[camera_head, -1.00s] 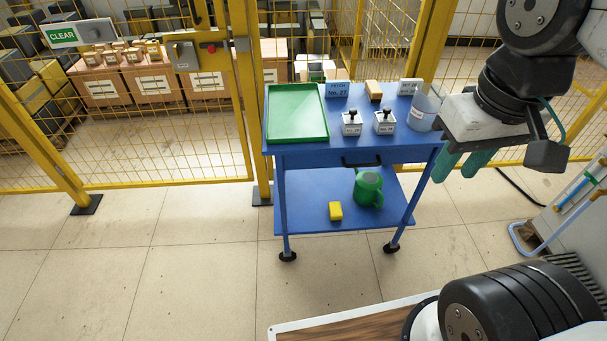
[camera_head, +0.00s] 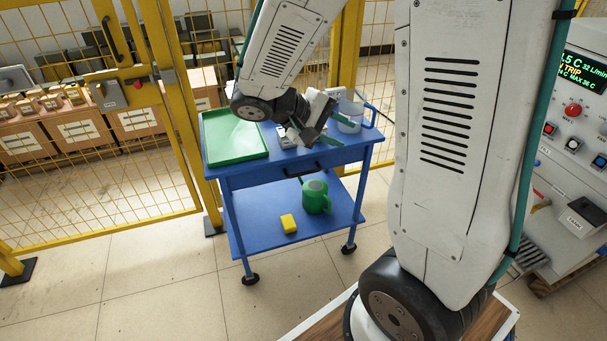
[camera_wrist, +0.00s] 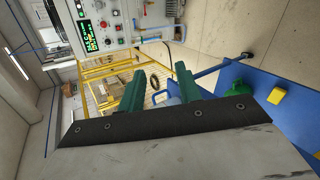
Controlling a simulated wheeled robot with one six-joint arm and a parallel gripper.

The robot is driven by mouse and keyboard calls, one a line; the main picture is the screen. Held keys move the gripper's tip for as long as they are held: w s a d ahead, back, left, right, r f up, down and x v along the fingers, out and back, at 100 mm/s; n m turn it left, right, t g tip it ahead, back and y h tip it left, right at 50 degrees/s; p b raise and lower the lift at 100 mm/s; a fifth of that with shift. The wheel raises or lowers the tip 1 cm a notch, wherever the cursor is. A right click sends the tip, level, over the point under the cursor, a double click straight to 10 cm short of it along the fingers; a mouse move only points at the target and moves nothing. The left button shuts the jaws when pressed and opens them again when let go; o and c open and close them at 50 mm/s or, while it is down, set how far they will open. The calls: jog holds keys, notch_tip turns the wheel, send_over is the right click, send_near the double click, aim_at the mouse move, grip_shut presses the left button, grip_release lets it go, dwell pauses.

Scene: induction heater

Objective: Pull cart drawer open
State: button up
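The blue cart (camera_head: 240,179) stands in front of the yellow fence. Its drawer has a dark bar handle (camera_head: 302,170) in the middle of the front, and the drawer front looks flush with the cart, so shut. My gripper (camera_head: 318,140) is over the cart's front right part, near and above the handle; I cannot tell the exact gap. In the wrist view my gripper (camera_wrist: 204,82) has two green fingers standing apart with nothing between them. The cart's blue parts (camera_wrist: 233,74) show at the right there; the handle is not clearly seen.
A green tray (camera_head: 232,146) and a clear container (camera_head: 348,118) stand on the cart top; my arm hides other items. A green watering can (camera_head: 315,197) and a yellow block (camera_head: 288,223) are on the lower shelf. A control cabinet (camera_head: 575,150) stands at right. Floor before the cart is clear.

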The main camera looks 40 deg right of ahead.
jog(key=w+d+f+n+t+h, duration=0.25)
jog(key=w+f+t+h, duration=0.2)
jog(key=w+f, duration=0.65)
jog(key=n+t, duration=0.6)
jog(key=t, duration=0.1)
send_near(304, 174)
jog(key=x, duration=0.3)
jog(key=shift+y, duration=0.45)
jog(key=x, duration=0.7)
jog(key=shift+w+d+r, duration=0.1)
jog(key=shift+w+d, duration=0.15)
grip_shut()
